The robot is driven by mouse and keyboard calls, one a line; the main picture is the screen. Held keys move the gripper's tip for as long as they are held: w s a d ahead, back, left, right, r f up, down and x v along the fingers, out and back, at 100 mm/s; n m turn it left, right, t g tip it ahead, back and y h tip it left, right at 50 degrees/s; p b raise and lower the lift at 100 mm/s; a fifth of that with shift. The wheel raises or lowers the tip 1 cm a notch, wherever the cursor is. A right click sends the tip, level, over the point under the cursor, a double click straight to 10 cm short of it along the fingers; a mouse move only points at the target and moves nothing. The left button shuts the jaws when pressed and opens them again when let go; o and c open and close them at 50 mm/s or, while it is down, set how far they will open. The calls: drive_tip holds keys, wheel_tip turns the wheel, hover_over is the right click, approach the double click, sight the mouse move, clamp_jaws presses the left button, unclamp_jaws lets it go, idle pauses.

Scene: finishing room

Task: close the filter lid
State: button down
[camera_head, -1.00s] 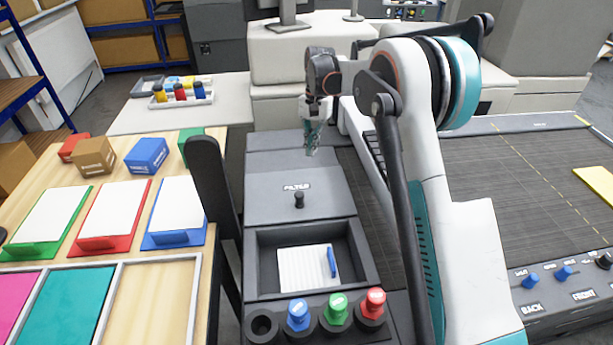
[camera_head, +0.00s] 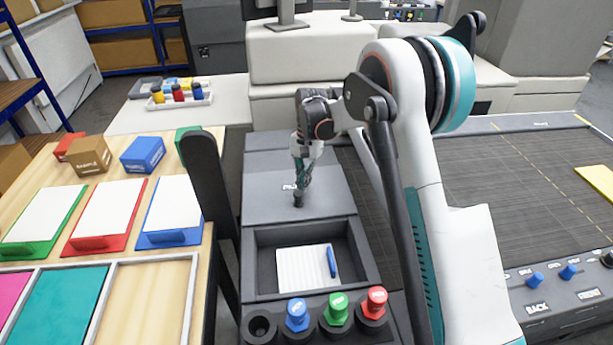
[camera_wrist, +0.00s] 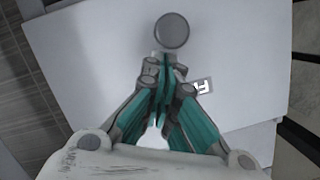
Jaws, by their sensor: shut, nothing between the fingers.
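The filter lid (camera_head: 325,200) is a flat dark grey panel with a label and a small dark round knob (camera_head: 298,199) near its front edge. It lies flat behind the open compartment (camera_head: 250,262). My gripper (camera_head: 302,183) is over the lid, just behind the knob, and covers most of the label. In the wrist view my shut, empty gripper (camera_wrist: 165,65) has its teal fingers together, with the round knob (camera_wrist: 172,31) just beyond the tips. I cannot tell whether the fingertips touch the knob or the lid.
The compartment holds a white ribbed pad (camera_head: 302,270) and a blue pen-like piece (camera_head: 331,261). Blue, green and red knobs (camera_head: 338,308) stand in front of it. A dark upright post (camera_head: 212,190) rises at the left. A wooden table with coloured trays (camera_head: 95,243) is further left.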

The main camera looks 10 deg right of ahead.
drive_tip(key=shift+s, duration=0.15)
drive_tip(key=s+b, duration=0.2)
drive_tip(key=s, duration=2)
drive_tip(key=shift+s, duration=0.4)
drive_tip(key=v, duration=1.2)
drive_tip(key=s+d+r+n+t+b, duration=0.1)
drive_tip(key=s+d+n+t, duration=0.1)
drive_tip(key=s+d+t, duration=0.2)
drive_tip(key=s+d+r+n+t+h+b, duration=0.1)
drive_tip(key=s+d+n+t+b, duration=0.1)
drive_tip(key=s+d+t, duration=0.3)
drive_tip(key=shift+s+d+n+t, duration=0.25)
drive_tip(key=shift+s+n, duration=0.45)
drive_tip(key=shift+s, duration=1.2)
